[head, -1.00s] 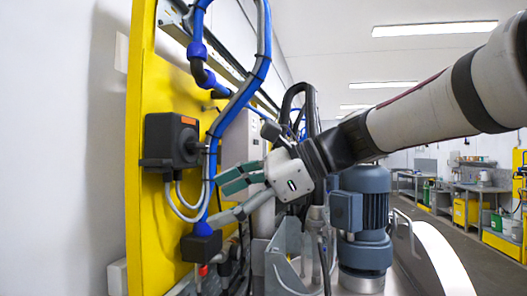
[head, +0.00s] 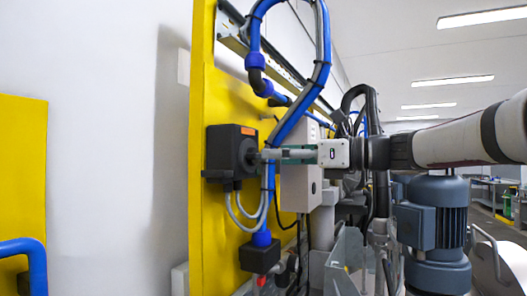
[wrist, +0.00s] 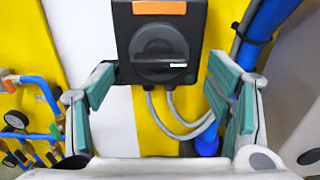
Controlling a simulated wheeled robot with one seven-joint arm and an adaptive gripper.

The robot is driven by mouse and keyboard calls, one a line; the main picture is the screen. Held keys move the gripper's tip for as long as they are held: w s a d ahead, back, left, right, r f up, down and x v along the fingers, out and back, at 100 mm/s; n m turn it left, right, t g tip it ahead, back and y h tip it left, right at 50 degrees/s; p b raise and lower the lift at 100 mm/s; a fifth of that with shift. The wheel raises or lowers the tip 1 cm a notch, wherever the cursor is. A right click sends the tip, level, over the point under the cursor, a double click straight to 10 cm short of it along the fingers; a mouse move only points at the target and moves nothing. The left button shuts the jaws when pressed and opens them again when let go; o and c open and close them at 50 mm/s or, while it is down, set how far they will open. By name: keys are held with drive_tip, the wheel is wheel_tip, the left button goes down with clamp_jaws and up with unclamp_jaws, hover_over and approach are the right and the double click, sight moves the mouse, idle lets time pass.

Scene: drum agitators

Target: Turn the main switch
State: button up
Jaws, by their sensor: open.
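The main switch is a dark grey box (head: 222,150) with an orange label, fixed to the yellow panel. Its round knob faces my gripper (head: 268,154), which points level at it from the right. In the wrist view the switch knob (wrist: 160,52) shows face-on, its grip bar lying across and a small white mark at its right. My gripper (wrist: 162,70) is open, with one green-padded finger on each side of the knob in that view. The fingertips are close to the knob; I cannot tell whether they touch it.
A blue hose (head: 318,75) loops down close beside the fingers. A blue-grey motor (head: 440,215) stands under my arm. Blue pipes with gauges (wrist: 15,118) show at left in the wrist view.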

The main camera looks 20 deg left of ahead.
sight(257, 156)
drive_tip(key=shift+w+a+p, duration=0.15)
drive_tip(key=shift+a+p, duration=0.15)
drive_tip(key=shift+a, duration=1.85)
drive_tip(key=c, duration=1.2)
